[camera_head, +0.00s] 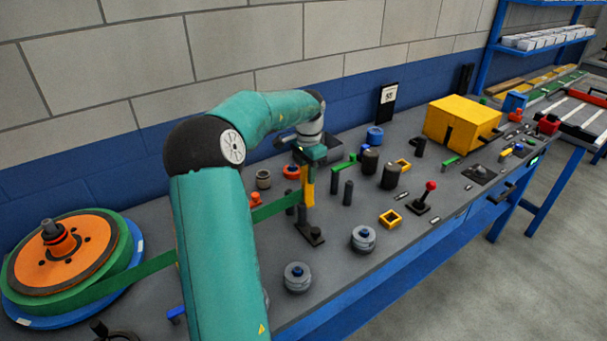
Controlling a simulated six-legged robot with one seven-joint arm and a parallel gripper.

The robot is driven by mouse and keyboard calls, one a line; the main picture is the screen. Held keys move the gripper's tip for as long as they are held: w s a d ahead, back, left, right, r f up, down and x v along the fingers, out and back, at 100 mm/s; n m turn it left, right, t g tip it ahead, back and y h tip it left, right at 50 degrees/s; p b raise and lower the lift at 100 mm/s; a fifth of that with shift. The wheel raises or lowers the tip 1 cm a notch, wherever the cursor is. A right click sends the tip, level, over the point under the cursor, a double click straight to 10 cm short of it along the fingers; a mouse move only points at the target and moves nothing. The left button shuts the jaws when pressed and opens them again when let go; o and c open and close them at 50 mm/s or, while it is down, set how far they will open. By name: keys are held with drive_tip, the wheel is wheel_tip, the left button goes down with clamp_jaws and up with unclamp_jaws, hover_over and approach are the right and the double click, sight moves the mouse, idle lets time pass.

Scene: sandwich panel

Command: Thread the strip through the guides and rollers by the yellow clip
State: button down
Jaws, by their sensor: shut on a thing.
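A green strip (119,282) runs from the orange and green reel (62,250) at the left, passes behind my teal arm, and shows again on its right side (275,208). It ends at the yellow clip (308,187), which hangs upright from my gripper (309,163). My gripper is shut on the yellow clip, above the grey bench among the posts. Dark upright posts (348,193) stand just right of the clip. Dark rollers (370,161) and a second one (390,176) stand further right. My arm hides the middle of the strip.
Grey rollers with blue tops (363,238) and (298,277) stand near the front edge. A yellow square guide (390,218), a red-knobbed lever (425,198) and a large yellow box (461,123) stand to the right. A wall runs behind the bench.

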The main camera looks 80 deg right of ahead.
drive_tip(key=shift+s+d, duration=0.85)
drive_tip(key=shift+s, duration=0.15)
drive_tip(key=s+d, duration=0.6)
drive_tip(key=shift+s, duration=0.35)
idle(0.7)
idle(0.3)
